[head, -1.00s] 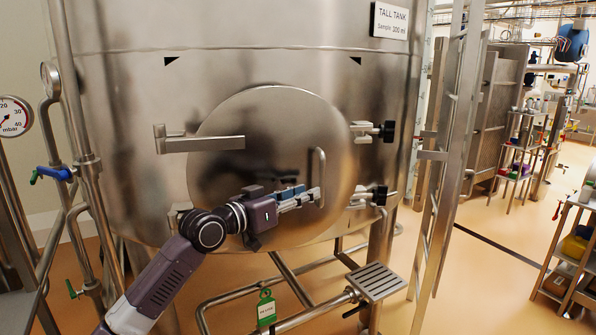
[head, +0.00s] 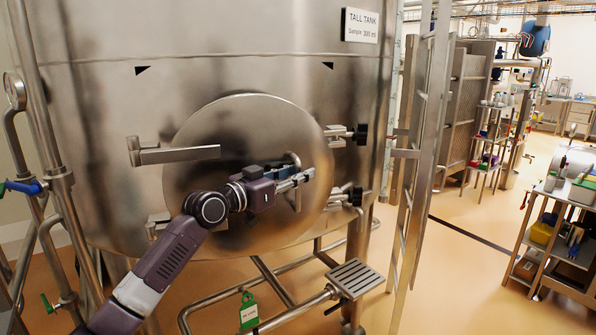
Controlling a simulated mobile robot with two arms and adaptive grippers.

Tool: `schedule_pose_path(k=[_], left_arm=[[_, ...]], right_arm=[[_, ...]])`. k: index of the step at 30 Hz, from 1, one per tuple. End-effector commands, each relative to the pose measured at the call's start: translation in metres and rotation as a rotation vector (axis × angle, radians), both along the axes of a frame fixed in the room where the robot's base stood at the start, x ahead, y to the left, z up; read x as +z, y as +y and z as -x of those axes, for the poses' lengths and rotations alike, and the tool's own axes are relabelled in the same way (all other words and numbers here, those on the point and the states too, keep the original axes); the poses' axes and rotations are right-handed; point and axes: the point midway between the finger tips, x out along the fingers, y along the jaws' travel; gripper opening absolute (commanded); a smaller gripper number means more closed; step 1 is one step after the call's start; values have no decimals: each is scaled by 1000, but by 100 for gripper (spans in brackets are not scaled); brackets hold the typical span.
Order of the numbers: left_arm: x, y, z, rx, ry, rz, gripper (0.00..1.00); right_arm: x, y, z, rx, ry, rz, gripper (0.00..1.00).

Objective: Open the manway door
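The manway door (head: 215,125) is a round steel disc on the front of the tall tank (head: 90,110), and it looks closed. A flat steel bar (head: 180,154) reaches over its left side. Two clamps with black knobs, an upper one (head: 361,134) and a lower one (head: 356,196), sit at its right edge. The door's upright handle (head: 297,199) is partly hidden by my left gripper (head: 304,177). The gripper's fingers point right across the handle. I cannot tell whether they are closed around it. My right gripper is out of view.
A steel ladder (head: 413,180) stands right of the tank. A grated step (head: 356,278) and pipes (head: 215,303) with a green tag (head: 249,311) lie below the door. Valve pipework stands at the left. Shelves (head: 555,225) stand at the right, with open floor before them.

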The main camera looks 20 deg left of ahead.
Motion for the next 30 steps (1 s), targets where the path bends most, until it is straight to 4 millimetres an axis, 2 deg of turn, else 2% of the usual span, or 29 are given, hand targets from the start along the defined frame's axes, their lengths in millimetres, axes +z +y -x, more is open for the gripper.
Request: schedule_pose_path(k=[6,14,26,30], left_arm=[[0,0,0,0,0,0,28],[0,0,0,0,0,0,1],[-1,0,0,-1,0,0,0],[-3,-2,6,-17,0,-1,0]], right_arm=[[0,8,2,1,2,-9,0],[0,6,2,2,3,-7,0],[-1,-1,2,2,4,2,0],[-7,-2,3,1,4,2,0]])
